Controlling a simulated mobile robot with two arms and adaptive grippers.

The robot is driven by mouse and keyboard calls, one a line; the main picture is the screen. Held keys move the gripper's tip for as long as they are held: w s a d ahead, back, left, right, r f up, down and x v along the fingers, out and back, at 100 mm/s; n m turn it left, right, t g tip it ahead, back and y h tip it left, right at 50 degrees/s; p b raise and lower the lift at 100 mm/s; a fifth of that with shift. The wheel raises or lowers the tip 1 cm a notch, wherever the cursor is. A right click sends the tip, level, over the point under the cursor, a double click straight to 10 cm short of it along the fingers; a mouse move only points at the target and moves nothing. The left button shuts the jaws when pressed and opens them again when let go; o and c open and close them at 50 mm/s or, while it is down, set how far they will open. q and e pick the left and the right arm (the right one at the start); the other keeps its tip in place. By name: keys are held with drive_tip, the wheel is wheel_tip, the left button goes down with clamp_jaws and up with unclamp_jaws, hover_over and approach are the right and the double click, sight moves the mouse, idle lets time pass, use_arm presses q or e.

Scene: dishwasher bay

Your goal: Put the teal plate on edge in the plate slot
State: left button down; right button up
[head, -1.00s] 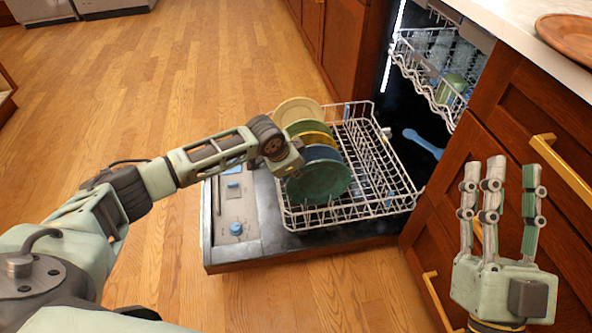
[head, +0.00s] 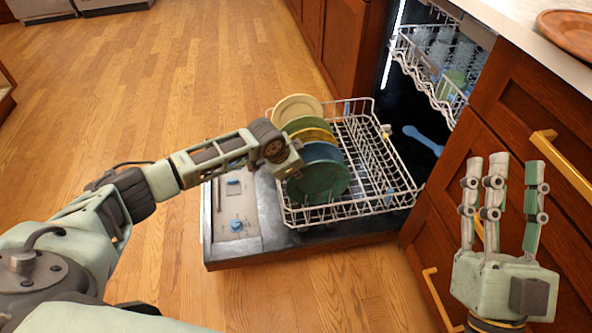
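The teal plate (head: 322,182) is the nearest of a row of plates in the lower dishwasher rack. It stands on edge, tilted, its face toward me, at the rack's front left. My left gripper (head: 292,166) is at its upper left rim. Its fingers are hidden, so I cannot tell whether they close on the plate. I also cannot tell whether the plate's lower edge sits in a slot. The lower rack (head: 378,180) has rows of wire tines, bare to the right of the plates. My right gripper (head: 503,190) is open and empty at the lower right, fingers pointing up.
The upper rack (head: 432,85) is partly out. A counter with a brown plate (head: 568,36) and drawers border the right.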

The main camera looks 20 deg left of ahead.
use_arm(q)
drive_tip(key=shift+s+f, duration=0.3)
drive_tip(key=shift+f, duration=0.4)
use_arm(e)
drive_tip(key=shift+s+r, duration=0.3)
drive_tip(key=shift+r, duration=0.05)
use_arm(q)
drive_tip(key=c, duration=2.4)
unclamp_jaws()
drive_tip(key=shift+c, duration=0.2)
drive_tip(key=o, duration=0.4)
drive_tip(key=shift+w+f, duration=0.15)
drive_tip(key=shift+w, duration=0.05)
drive_tip(key=shift+c, duration=0.2)
drive_tip(key=shift+o, duration=1.1)
drive_tip(key=shift+r, duration=0.25)
use_arm(e)
drive_tip(key=shift+w+f, duration=0.15)
drive_tip(key=shift+w, duration=0.05)
drive_tip(key=shift+f, duration=0.1)
